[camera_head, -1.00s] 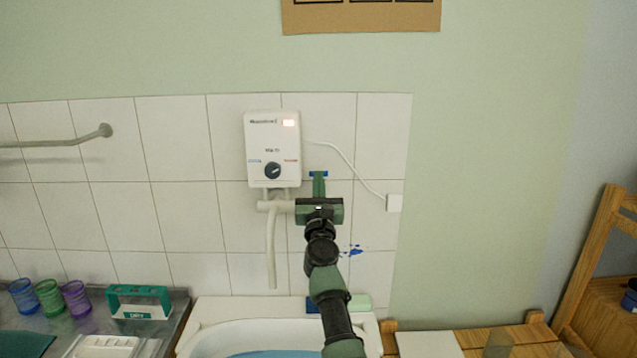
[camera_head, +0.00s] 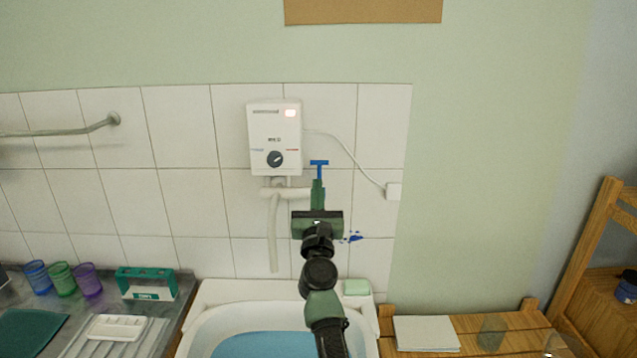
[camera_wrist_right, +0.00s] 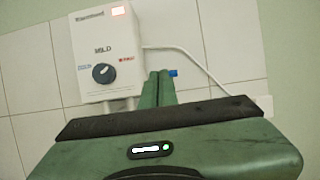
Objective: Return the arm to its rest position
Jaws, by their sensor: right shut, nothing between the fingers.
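My right gripper (camera_head: 318,185) is shut and empty, in front of the tiled wall and just below and right of the white water heater (camera_head: 274,137). In the right wrist view its green fingers (camera_wrist_right: 158,85) are together, and the heater (camera_wrist_right: 103,50) stands behind them to the left. A blue T-shaped piece (camera_head: 319,163) shows just above the fingertips. A bit of blue also shows beside them in the wrist view (camera_wrist_right: 173,72). I cannot tell whether the fingers touch it. My right arm rises from the bottom over the basin. My left gripper is not in view.
A white basin (camera_head: 206,318) with blue water (camera_head: 262,345) lies below. A green block (camera_head: 356,287) sits on its back rim. Coloured cups (camera_head: 61,279) and a green holder (camera_head: 147,284) stand left. A wooden bench (camera_head: 465,337) and rack (camera_head: 586,245) are right.

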